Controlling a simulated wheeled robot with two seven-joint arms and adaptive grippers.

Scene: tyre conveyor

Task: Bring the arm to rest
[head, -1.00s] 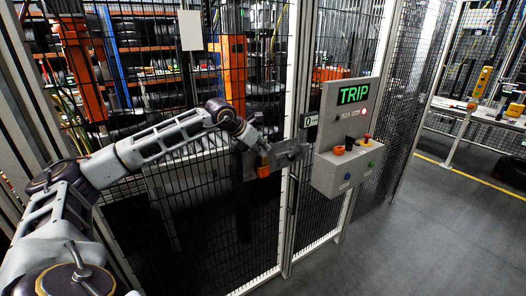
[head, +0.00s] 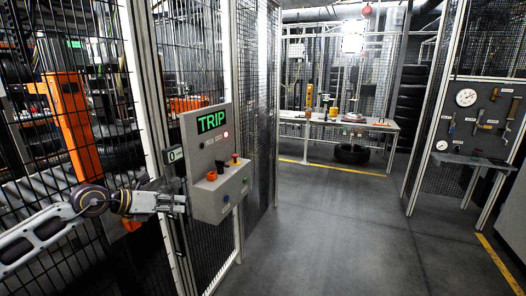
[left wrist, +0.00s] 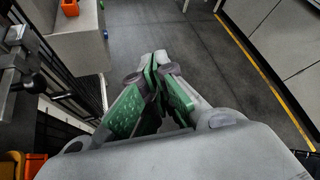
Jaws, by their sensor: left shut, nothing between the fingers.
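My left arm comes in from the left in the head view. Its gripper (head: 182,203) is just left of the grey control box, in front of the mesh fence. In the left wrist view the gripper (left wrist: 155,75) shows its green finger pads together, with nothing between them and grey floor beyond. The control box (head: 214,158) has a green lit TRIP display (head: 211,121), an orange part (head: 212,176) and a red button (head: 235,157). I cannot tell in the head view whether the gripper touches the box. My right gripper is not in view.
A mesh fence (head: 75,160) with white posts runs along the left. Open grey floor (head: 330,230) lies at the middle and right. A workbench (head: 335,123) stands at the back, with a tyre (head: 351,153) under it. A tool board (head: 480,120) stands at the right.

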